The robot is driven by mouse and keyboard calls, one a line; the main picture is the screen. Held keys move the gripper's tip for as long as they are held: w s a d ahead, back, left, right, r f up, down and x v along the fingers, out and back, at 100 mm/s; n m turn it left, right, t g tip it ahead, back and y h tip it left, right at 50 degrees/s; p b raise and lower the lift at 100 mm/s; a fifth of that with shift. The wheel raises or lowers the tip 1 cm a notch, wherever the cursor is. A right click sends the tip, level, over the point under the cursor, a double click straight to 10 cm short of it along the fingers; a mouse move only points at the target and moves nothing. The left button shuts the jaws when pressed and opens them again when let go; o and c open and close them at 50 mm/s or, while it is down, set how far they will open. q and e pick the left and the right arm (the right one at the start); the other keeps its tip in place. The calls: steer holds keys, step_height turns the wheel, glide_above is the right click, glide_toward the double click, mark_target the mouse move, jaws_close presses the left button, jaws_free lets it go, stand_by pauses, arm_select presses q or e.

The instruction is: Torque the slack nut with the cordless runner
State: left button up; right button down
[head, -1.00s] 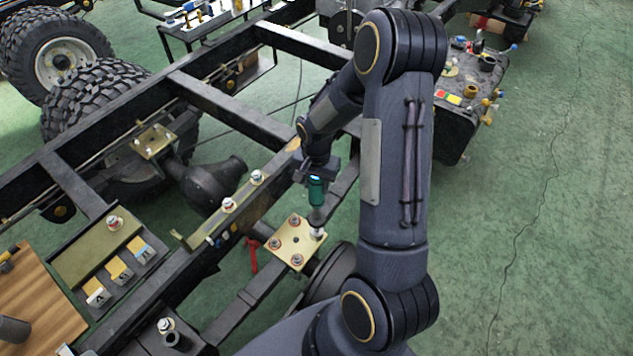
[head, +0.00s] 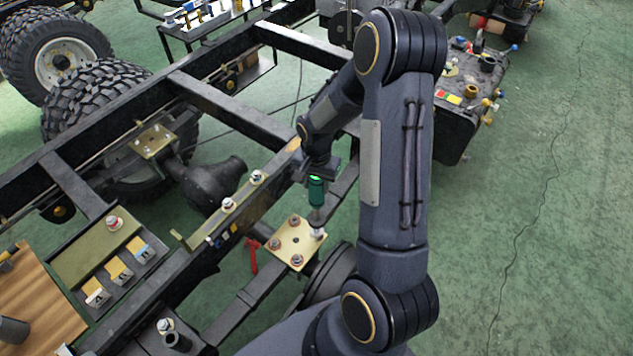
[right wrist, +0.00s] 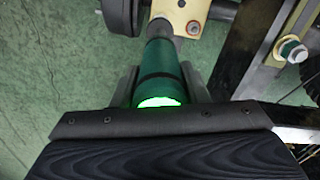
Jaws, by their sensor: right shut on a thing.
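The green cordless runner (head: 317,190) is held upright in my right gripper (head: 318,170). Its nose points down onto the nut at the right corner of a pale gold plate (head: 292,246). Several nuts sit on this plate; the one under the runner is mostly hidden by the tool. In the right wrist view the runner (right wrist: 160,75) lies between the gripper's two fingers (right wrist: 163,88), its end glowing green, its nose reaching the plate (right wrist: 183,14). My left gripper is not in view.
The black chassis frame (head: 215,105) crosses the scene. Bolts (head: 228,204) stand on its near rail. A red tool (head: 252,255) hangs by the plate. Green floor is open at right.

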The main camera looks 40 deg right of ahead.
steer(key=shift+r, duration=0.15)
steer(key=shift+w+r+p, duration=0.1)
steer(key=shift+r+p, duration=0.85)
steer(key=shift+r, duration=0.45)
steer(key=shift+r+p, duration=1.75)
steer(key=shift+r, duration=0.7)
